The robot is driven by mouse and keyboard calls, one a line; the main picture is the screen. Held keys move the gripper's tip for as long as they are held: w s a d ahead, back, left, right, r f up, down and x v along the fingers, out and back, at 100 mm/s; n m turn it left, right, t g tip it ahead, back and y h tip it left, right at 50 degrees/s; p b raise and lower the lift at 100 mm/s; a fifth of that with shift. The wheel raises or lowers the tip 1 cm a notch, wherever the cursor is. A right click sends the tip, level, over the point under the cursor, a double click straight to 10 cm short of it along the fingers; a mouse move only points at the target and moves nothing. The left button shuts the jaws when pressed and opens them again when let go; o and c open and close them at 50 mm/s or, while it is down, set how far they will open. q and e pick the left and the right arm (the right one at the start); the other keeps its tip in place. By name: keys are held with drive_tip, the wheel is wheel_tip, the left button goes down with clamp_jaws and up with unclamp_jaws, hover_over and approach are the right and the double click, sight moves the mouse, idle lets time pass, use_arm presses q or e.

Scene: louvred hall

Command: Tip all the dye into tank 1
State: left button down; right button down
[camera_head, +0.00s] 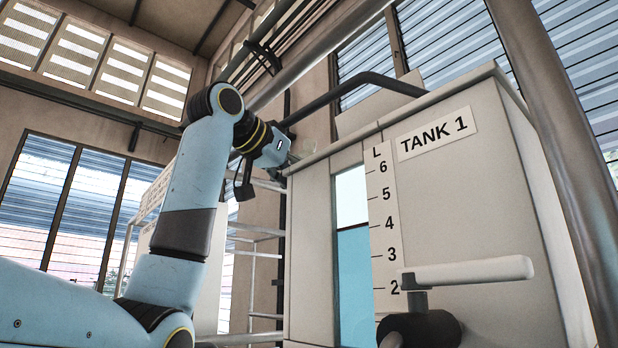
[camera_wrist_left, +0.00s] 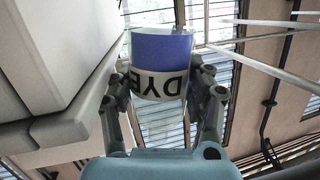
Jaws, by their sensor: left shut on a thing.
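Tank 1 (camera_head: 440,190) is a tall pale box with a "TANK 1" label and a scale strip (camera_head: 384,235) marked in L. Its narrow window (camera_head: 353,280) shows blue liquid with its top near the 4 mark. My left gripper (camera_head: 287,148) is raised beside the tank's upper left edge. In the left wrist view, its fingers (camera_wrist_left: 163,88) are shut on the dye container (camera_wrist_left: 163,82), a clear vessel with a white DYE band and a blue part. In the head view the container is small and pale, its tilt unclear. My right gripper is out of view.
A white lever handle (camera_head: 470,270) on a dark valve body juts out before the tank front. A thick grey pipe (camera_head: 555,150) crosses at the right. Shelving (camera_head: 255,250) stands behind my left arm. The tank's side (camera_wrist_left: 60,70) is close left in the wrist view.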

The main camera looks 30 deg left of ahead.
sight(305, 158)
use_arm(q)
drive_tip(key=shift+a+m+y, duration=0.3)
drive_tip(key=shift+m, duration=0.4)
drive_tip(key=m, duration=0.1)
drive_tip(key=a+m+y, duration=0.1)
drive_tip(key=m, duration=0.1)
drive_tip(key=shift+w+t, duration=0.15)
drive_tip(key=shift+t, duration=0.15)
drive_tip(key=r+m, duration=0.1)
drive_tip(key=d+r+m+p, duration=0.1)
drive_tip(key=m, duration=0.1)
drive_tip(key=m+t, duration=0.1)
drive_tip(key=shift+d+r+m+y, duration=0.35)
drive_tip(key=shift+r+m+y, duration=0.05)
drive_tip(key=shift+s+d+r+m, duration=0.15)
drive_tip(key=shift+s+m, duration=0.05)
drive_tip(key=shift+m, duration=0.2)
drive_tip(key=shift+a+m, duration=0.3)
drive_tip(key=shift+s+d+r+m, duration=0.1)
drive_tip(key=shift+d+r+m, duration=0.25)
drive_tip(key=shift+d, duration=0.1)
drive_tip(key=shift+a, duration=0.1)
